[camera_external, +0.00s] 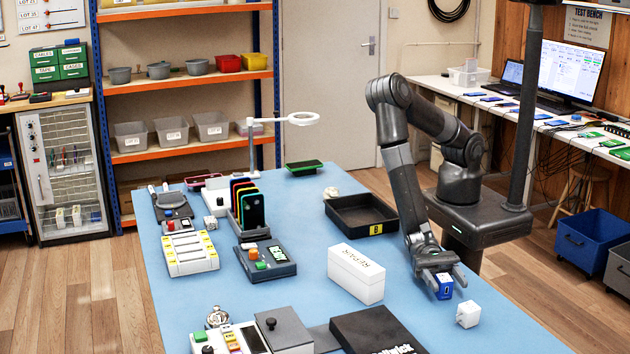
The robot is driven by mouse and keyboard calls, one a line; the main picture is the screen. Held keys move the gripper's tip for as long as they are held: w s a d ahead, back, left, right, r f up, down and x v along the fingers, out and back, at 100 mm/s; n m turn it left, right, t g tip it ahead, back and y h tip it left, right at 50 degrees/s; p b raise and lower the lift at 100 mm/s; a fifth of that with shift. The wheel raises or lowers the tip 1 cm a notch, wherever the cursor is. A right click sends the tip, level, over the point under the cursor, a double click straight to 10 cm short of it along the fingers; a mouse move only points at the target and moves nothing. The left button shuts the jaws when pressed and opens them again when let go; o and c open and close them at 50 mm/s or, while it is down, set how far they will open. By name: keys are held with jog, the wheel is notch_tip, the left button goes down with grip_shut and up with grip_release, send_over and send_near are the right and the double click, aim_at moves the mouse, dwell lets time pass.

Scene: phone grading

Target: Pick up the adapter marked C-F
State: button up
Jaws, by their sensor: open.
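My gripper (438,284) points down at the right front of the blue-topped table, with its fingers open around or just in front of a small blue block (445,288) with a pale mark. I cannot tell whether the fingers touch it. A small white cube-shaped adapter (468,314) stands on the table just right of and nearer than the gripper, apart from it. No C-F marking is readable on either thing, so I cannot tell which one bears it.
A white box marked REPAIR (356,275) stands left of my gripper. A black tray marked B (360,214) lies behind it. A flat black box (378,332) is at the front edge. The blue table (500,325) is bare around the white adapter.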

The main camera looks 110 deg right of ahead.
jog(key=shift+a, duration=0.15)
jog(key=c, duration=1.1)
jog(key=shift+o, duration=0.2)
jog(key=shift+r, duration=0.15)
